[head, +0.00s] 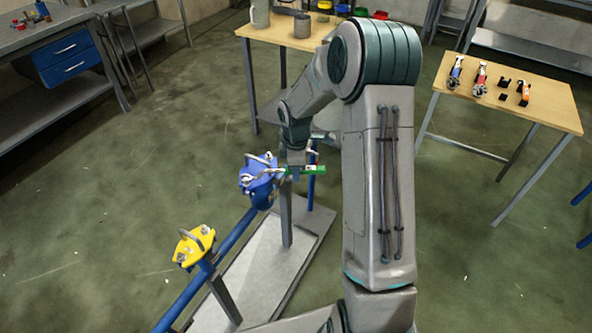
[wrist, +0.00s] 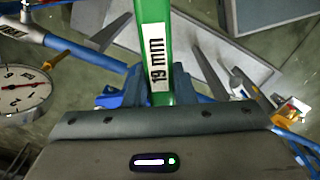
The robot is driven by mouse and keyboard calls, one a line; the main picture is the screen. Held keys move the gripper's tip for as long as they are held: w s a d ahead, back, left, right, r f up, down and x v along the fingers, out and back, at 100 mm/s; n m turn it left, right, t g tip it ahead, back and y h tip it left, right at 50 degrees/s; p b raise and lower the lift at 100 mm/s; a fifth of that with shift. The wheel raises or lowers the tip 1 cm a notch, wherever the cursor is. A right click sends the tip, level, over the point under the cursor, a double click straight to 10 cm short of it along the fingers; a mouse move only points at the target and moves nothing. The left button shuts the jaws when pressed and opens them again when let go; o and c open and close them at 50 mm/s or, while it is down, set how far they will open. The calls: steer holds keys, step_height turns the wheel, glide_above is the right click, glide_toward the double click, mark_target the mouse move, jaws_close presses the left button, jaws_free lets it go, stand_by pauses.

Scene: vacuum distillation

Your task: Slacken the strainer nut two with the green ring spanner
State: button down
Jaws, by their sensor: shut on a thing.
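My gripper (head: 294,172) is shut on the green ring spanner (head: 313,169). In the wrist view the spanner's green handle (wrist: 167,30), with a white "19 mm" label, runs up between the jaws. Its silver end points left over the blue strainer (head: 262,190) in the head view. Whether the ring sits around a nut there is too small to tell. The yellow strainer (head: 194,246) stands nearer, lower left, with silver nuts on its cover. Which nut is strainer nut two cannot be told, and the wrist view cuts off the ring.
A blue pipe (head: 236,232) joins the strainers above a grey base plate (head: 263,262). A round dial gauge (wrist: 22,90) is close on the left in the wrist view. A wooden table (head: 540,98) at right holds several tools. Another wooden table (head: 262,34) stands behind.

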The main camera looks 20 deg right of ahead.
steer(key=shift+r+p, duration=2.5)
steer(key=shift+r, duration=1.1)
steer(key=shift+f, duration=0.1)
